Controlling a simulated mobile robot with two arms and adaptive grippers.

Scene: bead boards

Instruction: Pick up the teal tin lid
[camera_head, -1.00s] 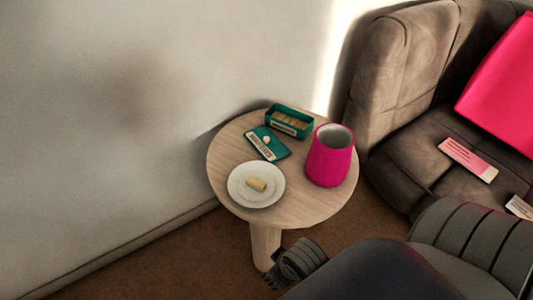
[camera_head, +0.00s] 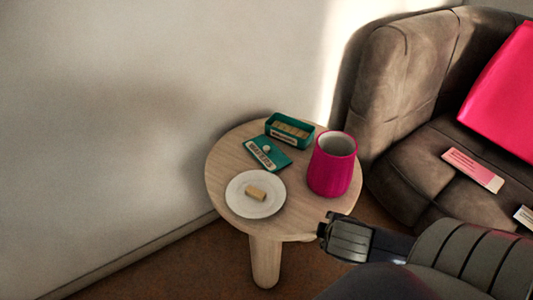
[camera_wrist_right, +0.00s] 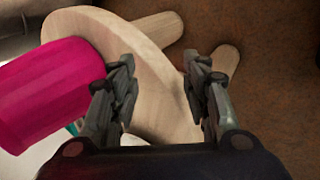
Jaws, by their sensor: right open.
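The teal tin lid (camera_head: 266,153) lies flat on the round wooden table, with a pale label and a small whitish knob on top. The open teal tin (camera_head: 290,131) stands just behind it, holding several tan pieces. My right gripper (camera_head: 322,230) is at the table's front right edge, well apart from the lid, with the pink cup and plate nearer to it. In the right wrist view its two fingers (camera_wrist_right: 158,85) are spread and empty, over the table edge. A sliver of teal shows low at the left there, mostly hidden by the cup. My left gripper is out of view.
A pink cup (camera_head: 332,165) stands right of the lid and fills the left of the wrist view (camera_wrist_right: 50,90). A sofa (camera_head: 400,90) stands right, a wall behind.

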